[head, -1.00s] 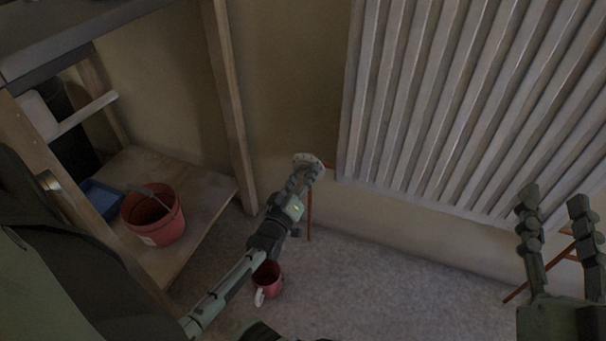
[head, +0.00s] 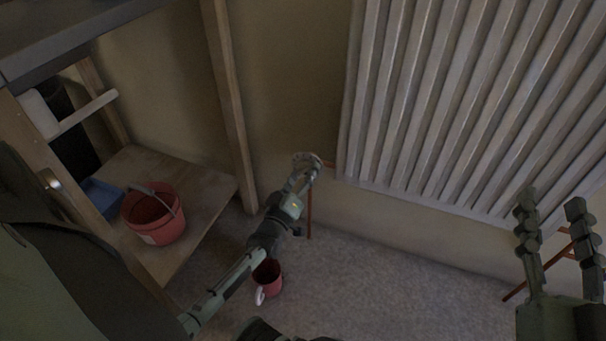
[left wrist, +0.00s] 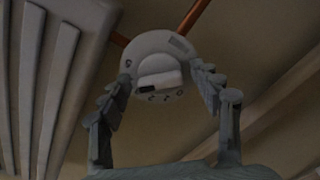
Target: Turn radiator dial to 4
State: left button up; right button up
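The radiator dial (head: 307,160) is a pale round knob at the lower left corner of the ribbed radiator (head: 440,110). In the left wrist view the dial (left wrist: 158,62) faces the camera, with a dark mark and small symbols around its inner knob. Its number setting is too small to read. My left gripper (head: 302,175) is at the dial. In the left wrist view its fingers (left wrist: 161,78) lean inward, one on each side, with their tips against the dial's edges. My right gripper (head: 551,205) is open and empty in front of the radiator's lower right.
A red bucket (head: 152,218) and a blue tray (head: 103,197) sit on the wooden shelf (head: 205,190) at left. Copper pipes (head: 309,215) run below the radiator. The carpet (head: 370,285) in front is mostly clear.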

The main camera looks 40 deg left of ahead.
pick_arm(q)
jog(key=shift+s+d, duration=0.1)
jog(key=shift+s, duration=0.35)
jog(key=v, duration=1.1)
